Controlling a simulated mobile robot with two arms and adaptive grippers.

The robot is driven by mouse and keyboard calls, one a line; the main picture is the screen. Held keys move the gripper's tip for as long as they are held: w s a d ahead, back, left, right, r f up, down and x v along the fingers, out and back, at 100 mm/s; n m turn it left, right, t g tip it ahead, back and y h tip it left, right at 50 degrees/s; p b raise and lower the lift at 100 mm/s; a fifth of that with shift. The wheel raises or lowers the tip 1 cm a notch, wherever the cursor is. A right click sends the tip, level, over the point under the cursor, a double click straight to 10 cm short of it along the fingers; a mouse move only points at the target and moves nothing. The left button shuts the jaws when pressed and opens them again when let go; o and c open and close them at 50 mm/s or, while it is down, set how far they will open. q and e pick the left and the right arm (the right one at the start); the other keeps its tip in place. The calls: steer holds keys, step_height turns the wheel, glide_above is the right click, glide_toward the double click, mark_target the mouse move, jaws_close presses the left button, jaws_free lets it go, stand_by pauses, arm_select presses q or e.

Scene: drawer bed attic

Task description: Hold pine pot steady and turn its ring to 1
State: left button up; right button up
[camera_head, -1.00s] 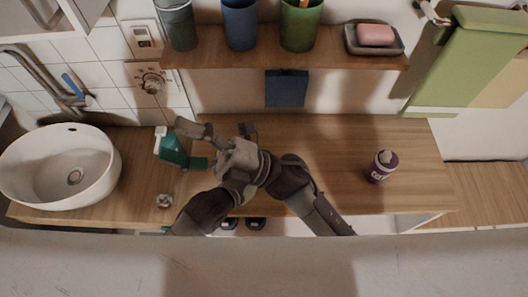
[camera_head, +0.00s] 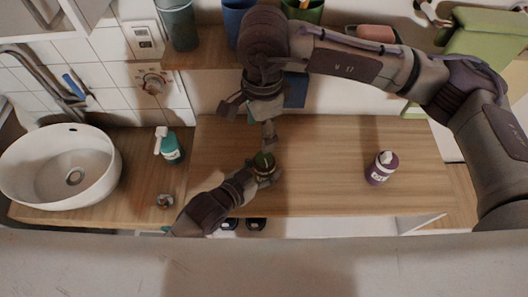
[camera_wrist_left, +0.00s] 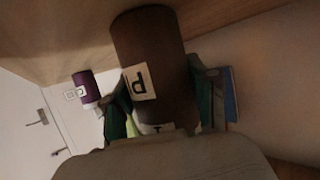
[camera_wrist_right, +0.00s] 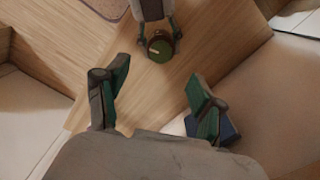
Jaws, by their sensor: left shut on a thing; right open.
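The pine pot is a brown cylinder (camera_wrist_left: 155,45) with a white label reading P in the left wrist view. Its round green top (camera_wrist_right: 160,48) carries a small pale mark in the right wrist view. My left gripper (camera_head: 264,168) is shut on the pot's sides above the wooden counter. Whether the pot rests on the counter I cannot tell. My right gripper (camera_wrist_right: 158,75) is open and empty, with its fingers apart and short of the pot. In the head view it hangs just behind the pot. No numbers on the ring can be read.
A purple bottle (camera_head: 381,170) stands right on the counter (camera_head: 330,150). A teal pump bottle (camera_head: 172,150) and a white basin (camera_head: 95,185) are at left. The shelf (camera_head: 205,50) with cups is behind, close to my right arm. Counter between pot and purple bottle is clear.

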mark_target(264, 157)
steer(key=f, duration=1.1)
steer(key=shift+w+d+f, duration=0.3)
steer(key=shift+w+f, duration=0.05)
steer(key=c, duration=1.1)
steer(key=shift+c, duration=0.3)
